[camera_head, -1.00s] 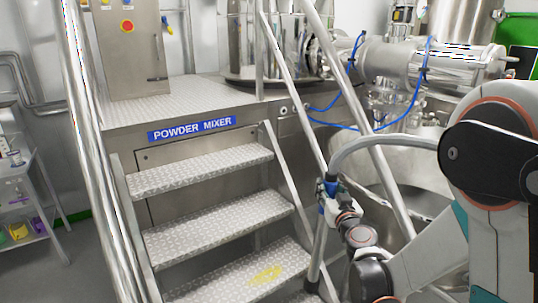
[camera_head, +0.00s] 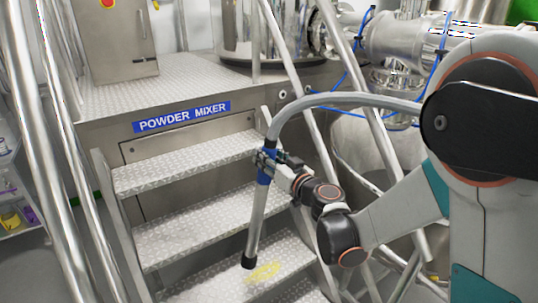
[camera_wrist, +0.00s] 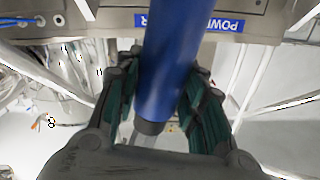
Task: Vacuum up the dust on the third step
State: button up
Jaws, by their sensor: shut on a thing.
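Yellow dust (camera_head: 264,271) lies in a patch on the third tread down from the platform (camera_head: 215,283). My gripper (camera_head: 266,160) is shut on the blue grip of the vacuum wand (camera_head: 256,215). The wand tilts slightly, and its dark nozzle (camera_head: 248,263) is at the left edge of the dust in the head view. I cannot tell whether the nozzle touches the tread. A grey hose (camera_head: 345,99) arcs from the wand's top to the right. In the wrist view the blue grip (camera_wrist: 170,60) stands between the green-padded fingers and hides most of what lies below.
Steel handrails (camera_head: 300,95) slope along the right of the stairs, close to my arm, and more rails (camera_head: 50,150) stand at the left. Two higher treads (camera_head: 185,170) lead to the platform (camera_head: 190,92). A steel bowl (camera_head: 375,150) stands right of the stairs.

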aim_at(269, 178)
jog(key=shift+f+b, duration=2.55)
jog(key=shift+f, duration=1.45)
jog(key=shift+d, duration=0.1)
jog(key=w+d, duration=0.6)
jog(key=d, duration=0.2)
jog(key=shift+w+d+b, duration=0.3)
jog(key=shift+d+b, duration=0.05)
jog(key=shift+r, duration=0.1)
notch_tip(269, 178, up, 8)
jog(key=p, duration=0.4)
jog(key=shift+p, duration=0.4)
